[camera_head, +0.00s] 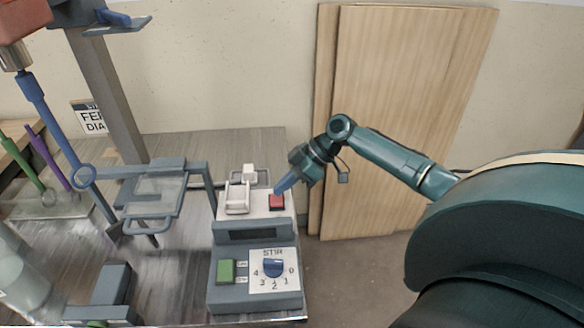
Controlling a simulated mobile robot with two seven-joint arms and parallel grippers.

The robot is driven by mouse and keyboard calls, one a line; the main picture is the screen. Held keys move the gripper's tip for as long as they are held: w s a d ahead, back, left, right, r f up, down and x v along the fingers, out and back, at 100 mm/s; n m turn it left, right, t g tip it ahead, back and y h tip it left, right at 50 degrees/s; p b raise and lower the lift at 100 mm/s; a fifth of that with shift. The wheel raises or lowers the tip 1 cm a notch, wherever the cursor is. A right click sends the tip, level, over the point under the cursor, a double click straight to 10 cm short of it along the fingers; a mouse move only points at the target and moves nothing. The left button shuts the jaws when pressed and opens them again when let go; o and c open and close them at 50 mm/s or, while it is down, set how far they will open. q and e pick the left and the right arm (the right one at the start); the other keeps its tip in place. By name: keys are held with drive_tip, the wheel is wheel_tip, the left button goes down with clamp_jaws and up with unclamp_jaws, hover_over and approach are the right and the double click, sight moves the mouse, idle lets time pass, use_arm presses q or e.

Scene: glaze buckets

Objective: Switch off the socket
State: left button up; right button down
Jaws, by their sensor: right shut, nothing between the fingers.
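A grey control box (228,294) stands at the front right corner of the table. On its upper face are a red button (277,203) and, left of it, a white raised switch-like piece (237,199). A smaller white block (249,174) sits behind them. I cannot tell for certain which of these is the socket. My right gripper (280,188) reaches in from the right, shut and empty, its blue tips pointing down-left just above the red button. I cannot tell whether they touch it. My left gripper is not in view.
The box front has a green button (226,271) and a blue STIR dial (273,267). A grey bracket frame (160,190) and a tall post (108,90) stand to the left. Wooden boards (400,110) lean on the wall behind my right arm. Floor right of the table is clear.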

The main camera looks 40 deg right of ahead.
drive_tip(key=shift+s+a+f, duration=0.1)
drive_tip(key=shift+s+f, duration=0.05)
drive_tip(key=shift+f, duration=0.75)
